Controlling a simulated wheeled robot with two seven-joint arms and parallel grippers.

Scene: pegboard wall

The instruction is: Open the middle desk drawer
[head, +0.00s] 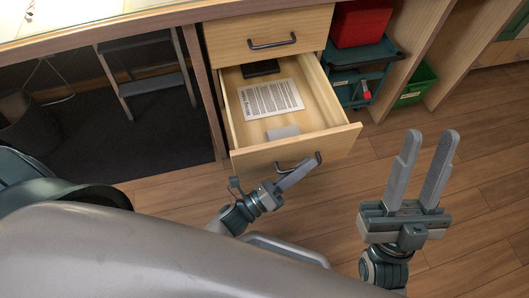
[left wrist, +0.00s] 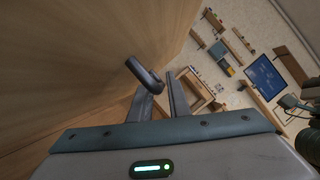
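The wooden drawer (head: 243,161) directly below the closed top drawer (head: 225,43) is pulled well out in the head view. A printed sheet (head: 270,98), a black object (head: 260,68) and a small grey object (head: 283,132) lie inside. Its dark bar handle (head: 318,158) is on the front face and also shows in the left wrist view (left wrist: 143,74). My left gripper (head: 303,168) is at this handle, its fingers (left wrist: 163,92) apart with the handle by the left fingertip; I cannot tell whether they touch. My right gripper (head: 430,140) is open and empty, right of the drawer.
A teal cart (head: 350,88) with a red box (head: 360,22) and a green bin (head: 414,84) stand right of the drawers. A grey step stool (head: 150,83) is under the desk at left.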

